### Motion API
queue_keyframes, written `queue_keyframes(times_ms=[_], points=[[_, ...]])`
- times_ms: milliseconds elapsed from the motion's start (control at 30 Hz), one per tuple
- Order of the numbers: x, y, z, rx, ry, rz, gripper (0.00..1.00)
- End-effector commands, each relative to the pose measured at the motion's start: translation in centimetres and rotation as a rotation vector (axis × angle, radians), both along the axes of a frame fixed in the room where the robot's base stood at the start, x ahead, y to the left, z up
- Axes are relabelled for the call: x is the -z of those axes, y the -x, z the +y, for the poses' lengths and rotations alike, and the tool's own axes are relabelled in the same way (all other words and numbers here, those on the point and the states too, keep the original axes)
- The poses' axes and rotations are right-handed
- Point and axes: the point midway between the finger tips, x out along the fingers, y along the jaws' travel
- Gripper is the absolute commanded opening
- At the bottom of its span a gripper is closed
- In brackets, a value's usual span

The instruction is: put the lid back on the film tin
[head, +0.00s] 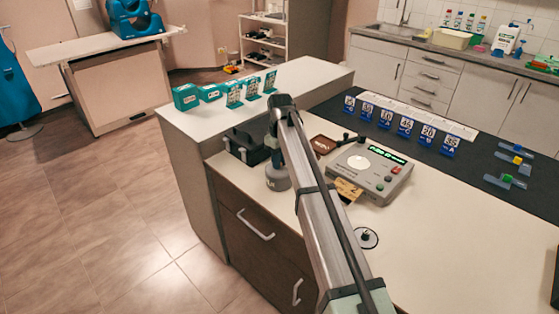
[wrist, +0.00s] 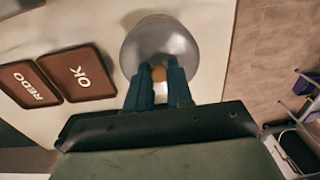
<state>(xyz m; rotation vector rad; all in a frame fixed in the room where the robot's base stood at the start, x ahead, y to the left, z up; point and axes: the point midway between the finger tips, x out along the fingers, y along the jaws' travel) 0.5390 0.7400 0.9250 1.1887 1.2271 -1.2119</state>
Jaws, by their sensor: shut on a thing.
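My gripper (wrist: 159,78) has its two blue fingers closed on a small tan knob (wrist: 159,73) on top of a round grey metal piece, which looks like the lid (wrist: 160,40). In the head view my gripper (head: 277,160) is at the left part of the counter, mostly hidden by my arm. A grey rounded body, seemingly the film tin or its lid (head: 278,180), shows just below it. I cannot tell tin from lid here, nor whether the lid rests on the tin.
Brown trays marked OK (wrist: 80,75) and REDO (wrist: 28,84) lie beside the grey piece. A grey device with a green display (head: 370,170) stands to the right, a yellow card (head: 347,190) at its front. A black box (head: 245,148) is behind left. The front counter is mostly clear.

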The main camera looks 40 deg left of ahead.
Motion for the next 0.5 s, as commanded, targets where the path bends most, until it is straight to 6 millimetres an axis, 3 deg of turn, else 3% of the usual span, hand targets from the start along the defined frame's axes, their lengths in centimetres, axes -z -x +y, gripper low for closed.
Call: queue_keyframes(times_ms=[100,133,400,500], points=[[-0.01,0.00,0.00,0.000,0.000,0.000,0.00],[-0.01,0.00,0.00,0.000,0.000,0.000,0.23],[-0.01,0.00,0.00,0.000,0.000,0.000,0.49],[0.00,0.00,0.00,0.000,0.000,0.000,0.51]])
